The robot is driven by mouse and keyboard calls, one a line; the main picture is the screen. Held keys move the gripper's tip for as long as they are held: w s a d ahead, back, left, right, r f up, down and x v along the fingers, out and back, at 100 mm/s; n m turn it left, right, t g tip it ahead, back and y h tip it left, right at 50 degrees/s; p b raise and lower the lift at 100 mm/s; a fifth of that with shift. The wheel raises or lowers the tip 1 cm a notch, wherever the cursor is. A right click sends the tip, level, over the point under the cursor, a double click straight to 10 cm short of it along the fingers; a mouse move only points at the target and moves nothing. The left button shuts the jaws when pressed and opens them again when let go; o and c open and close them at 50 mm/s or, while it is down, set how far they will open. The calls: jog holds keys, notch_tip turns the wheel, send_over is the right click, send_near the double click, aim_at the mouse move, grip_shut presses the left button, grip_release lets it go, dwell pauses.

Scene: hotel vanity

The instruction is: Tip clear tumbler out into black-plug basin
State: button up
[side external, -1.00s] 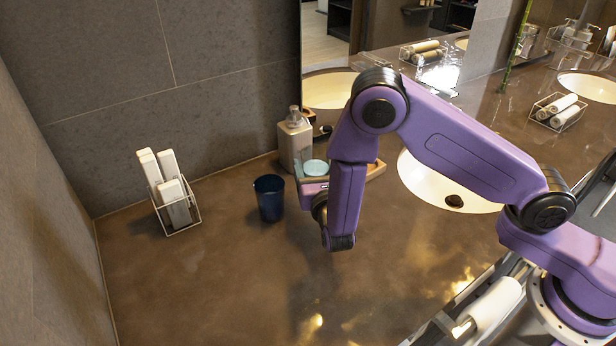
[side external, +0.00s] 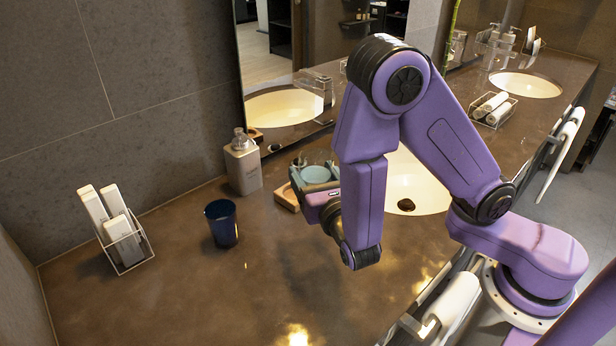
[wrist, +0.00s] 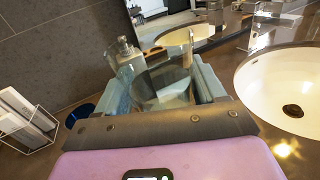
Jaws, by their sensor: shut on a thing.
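The clear tumbler (wrist: 165,88) is between the pale teal fingers of my gripper (wrist: 168,84) in the wrist view and looks roughly upright. In the side external view my gripper (side external: 316,176) is shut on it, above and beside a small wooden tray; a pale teal round shape shows there, and I cannot tell whether it is the tumbler's contents. The white basin (side external: 430,184) with the black plug (side external: 406,205) lies to the right, partly hidden by my arm. The basin (wrist: 262,78) and plug (wrist: 292,110) also show at the right of the wrist view.
A soap dispenser (side external: 243,166) stands left of the wooden tray (side external: 287,198). A mirror (side external: 290,80) rises behind. The front counter is clear.

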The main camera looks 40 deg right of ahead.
jog(key=w+d+f+m+g+h, duration=0.15)
jog(key=d+m+g+h, duration=0.3)
jog(key=d, duration=0.65)
jog(key=w+d+f+m+g+h, duration=0.1)
jog(key=w+d+m+g+h, duration=0.3)
jog(key=d, duration=0.7)
jog(key=s+d+f+m+g+h, duration=0.1)
jog(key=s+d+m+g, duration=0.4)
jog(key=d, duration=0.5)
jog(key=s+d+m+g+h, duration=0.1)
jog(key=s+d+m+g, duration=0.15)
jog(key=d+g, duration=0.65)
jog(key=shift+w+d+f+m+t+y, duration=0.2)
jog(key=shift+f+m+t, duration=0.8)
jog(key=shift+m, duration=2.1)
jog(key=shift+w+d+f+m+t+y, duration=0.1)
jog(key=shift+d+f+m+t+y, duration=0.35)
jog(key=shift+m+t, duration=1.85)
jog(key=shift+w+d+f+m+t+y, duration=0.15)
jog(key=shift+f+m+t+y, duration=0.4)
jog(key=shift+m, duration=3.35)
jog(key=shift+s+f, duration=0.1)
